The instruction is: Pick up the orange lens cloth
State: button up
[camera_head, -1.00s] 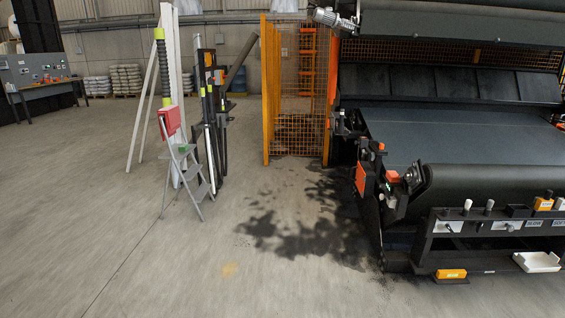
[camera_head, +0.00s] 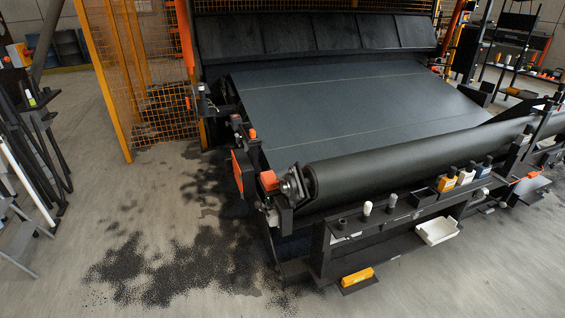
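I cannot pick out the orange lens cloth for certain. A small flat orange-red patch (camera_head: 528,177) shows at the right end of the machine's front shelf, too small to identify. A yellow-orange block (camera_head: 357,277) sits low at the front foot of the machine, and it looks rigid. An orange-red part (camera_head: 268,180) is at the machine's front left corner by the roller. My gripper is not in view.
The machine's belt (camera_head: 350,105) and black roller (camera_head: 400,158) fill the middle. Dark granules (camera_head: 150,270) lie on the floor. An orange mesh fence (camera_head: 150,90) and a stepladder (camera_head: 22,240) stand left.

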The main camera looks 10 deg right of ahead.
aim_at(268, 178)
jog(key=i+u, duration=0.1)
jog(key=i, duration=0.45)
jog(key=i+l+u, duration=0.15)
jog(key=i, duration=0.4)
jog(key=i+l+u, duration=0.1)
jog(key=i, duration=0.45)
jog(key=i+l+u, duration=0.2)
jog(key=i+u, duration=0.25)
jog(key=i+l+u, duration=0.3)
jog(key=u, duration=0.15)
jog(key=i+l+u, duration=0.55)
jog(key=l, duration=0.2)
jog(key=k, duration=0.05)
